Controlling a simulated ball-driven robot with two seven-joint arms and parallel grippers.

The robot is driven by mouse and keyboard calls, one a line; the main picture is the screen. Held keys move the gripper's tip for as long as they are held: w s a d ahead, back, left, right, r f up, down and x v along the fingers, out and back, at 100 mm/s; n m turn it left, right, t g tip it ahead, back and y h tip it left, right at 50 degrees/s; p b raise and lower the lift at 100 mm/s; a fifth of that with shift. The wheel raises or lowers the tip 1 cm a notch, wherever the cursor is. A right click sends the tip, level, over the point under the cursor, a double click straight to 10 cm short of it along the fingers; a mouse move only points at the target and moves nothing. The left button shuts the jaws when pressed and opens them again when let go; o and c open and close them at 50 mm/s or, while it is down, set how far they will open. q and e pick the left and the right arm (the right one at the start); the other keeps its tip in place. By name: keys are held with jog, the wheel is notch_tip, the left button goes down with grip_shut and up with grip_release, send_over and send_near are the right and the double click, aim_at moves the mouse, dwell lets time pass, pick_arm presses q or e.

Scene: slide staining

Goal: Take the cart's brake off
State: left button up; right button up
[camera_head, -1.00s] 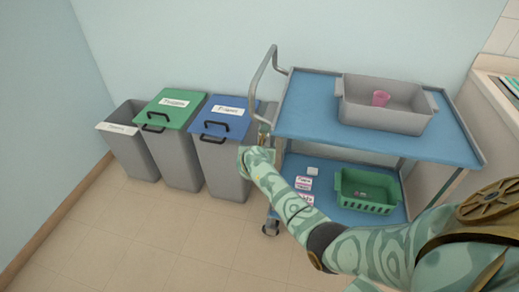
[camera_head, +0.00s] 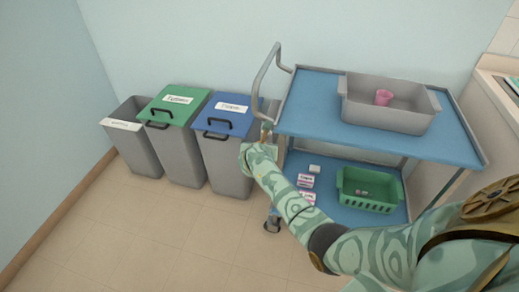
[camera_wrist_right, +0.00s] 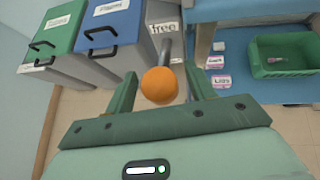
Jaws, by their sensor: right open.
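The cart (camera_head: 310,115) is a blue two-shelf trolley with a bent grey handle (camera_head: 262,75) at its left end. In the right wrist view, the brake lever shows as an orange ball knob (camera_wrist_right: 159,86) on a grey stem, in front of a grey plate (camera_wrist_right: 163,27) reading "free". My right gripper (camera_wrist_right: 163,78) is open, with one finger on each side of the knob; I cannot tell whether either finger touches it. In the head view my right gripper (camera_head: 262,138) is at the cart's left end, and the knob cannot be made out. My left gripper is out of view.
A grey open bin (camera_head: 137,150), a green-lidded bin (camera_head: 180,150) and a blue-lidded bin (camera_head: 225,165) stand left of the cart. A grey tub (camera_head: 385,112) with a pink cup is on top; a green basket (camera_head: 368,205) and small labelled boxes (camera_head: 306,181) are below.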

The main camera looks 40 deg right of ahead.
pick_arm(q)
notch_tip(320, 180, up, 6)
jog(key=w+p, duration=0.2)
jog(key=p, duration=0.3)
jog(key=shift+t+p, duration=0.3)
jog(key=shift+p, duration=0.05)
pick_arm(e)
jog(key=v, duration=1.5)
jog(key=shift+r, duration=0.1)
